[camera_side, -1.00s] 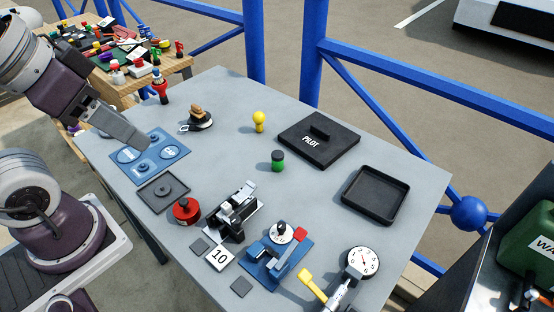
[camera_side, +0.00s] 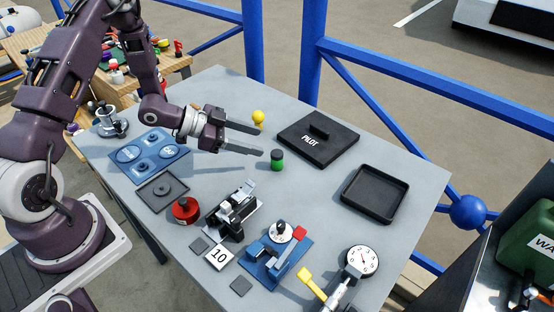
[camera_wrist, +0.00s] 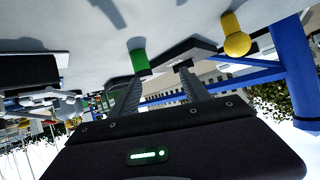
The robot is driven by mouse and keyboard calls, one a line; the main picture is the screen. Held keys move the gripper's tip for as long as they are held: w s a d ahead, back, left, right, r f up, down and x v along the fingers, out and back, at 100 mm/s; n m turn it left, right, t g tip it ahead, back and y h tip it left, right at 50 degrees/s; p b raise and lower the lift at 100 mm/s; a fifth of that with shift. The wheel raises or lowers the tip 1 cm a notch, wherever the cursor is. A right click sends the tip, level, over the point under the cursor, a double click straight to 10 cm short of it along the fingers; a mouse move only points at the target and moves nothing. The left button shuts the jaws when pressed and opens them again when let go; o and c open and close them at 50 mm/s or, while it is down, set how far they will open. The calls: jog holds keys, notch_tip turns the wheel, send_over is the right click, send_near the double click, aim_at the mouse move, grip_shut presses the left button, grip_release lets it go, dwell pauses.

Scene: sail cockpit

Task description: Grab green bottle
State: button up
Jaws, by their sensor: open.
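The green bottle (camera_side: 277,160) is a small upright cylinder with a dark top, standing on the grey table left of the black PILOT block. My gripper (camera_side: 261,142) is open, with its two fingers pointing right toward the bottle; their tips are close to it, with nothing held. In the wrist view the bottle (camera_wrist: 139,60) appears beyond my finger tips, nearer the left finger, and my gripper (camera_wrist: 158,72) is empty. Whether a finger touches the bottle I cannot tell.
A yellow knob-topped piece (camera_side: 258,117) stands just behind my fingers; it also shows in the wrist view (camera_wrist: 236,40). The black PILOT block (camera_side: 318,141) lies right of the bottle. A black tray (camera_side: 375,194) and a metal clamp device (camera_side: 232,210) are nearer. Table between bottle and tray is clear.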

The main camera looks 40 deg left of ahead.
aim_at(277, 156)
jog(key=shift+s+d+f+h, duration=0.7)
jog(key=shift+s+d+h, duration=0.1)
jog(key=shift+h, duration=0.1)
jog(key=x, duration=0.7)
jog(key=shift+s+d+r, duration=0.1)
grip_shut()
